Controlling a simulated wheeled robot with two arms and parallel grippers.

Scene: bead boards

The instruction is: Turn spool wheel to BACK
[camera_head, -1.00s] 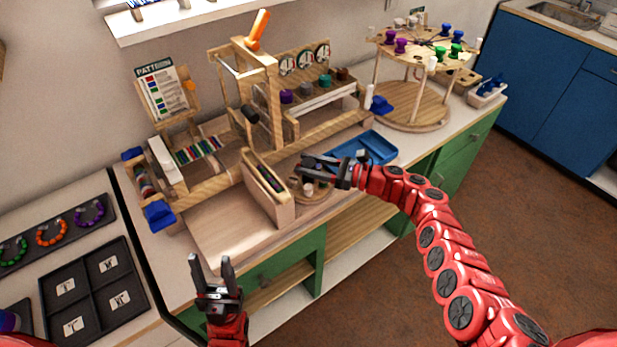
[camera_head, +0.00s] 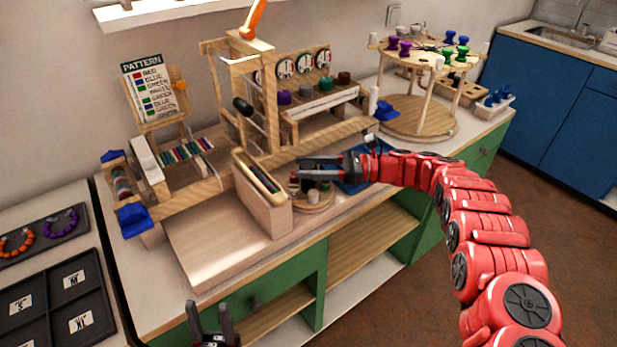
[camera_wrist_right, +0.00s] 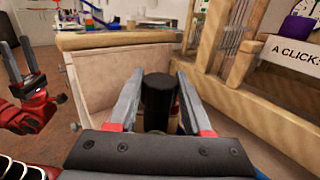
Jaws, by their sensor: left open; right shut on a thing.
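A small round wooden wheel (camera_head: 318,207) with several short spools on it lies on the counter beside an upright wooden box. My right gripper (camera_head: 299,180) is over this wheel. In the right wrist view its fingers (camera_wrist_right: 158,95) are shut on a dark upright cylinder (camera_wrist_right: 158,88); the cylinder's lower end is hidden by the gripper. My left gripper (camera_head: 209,314) is open and empty at the front, low in the head view; it also shows in the right wrist view (camera_wrist_right: 20,80). I see no BACK marking.
A large wooden carousel (camera_head: 420,118) with purple, green and blue spools stands at the back right. The wooden box (camera_head: 262,210) is left of the right gripper. A blue tray (camera_head: 352,186) lies behind the right arm.

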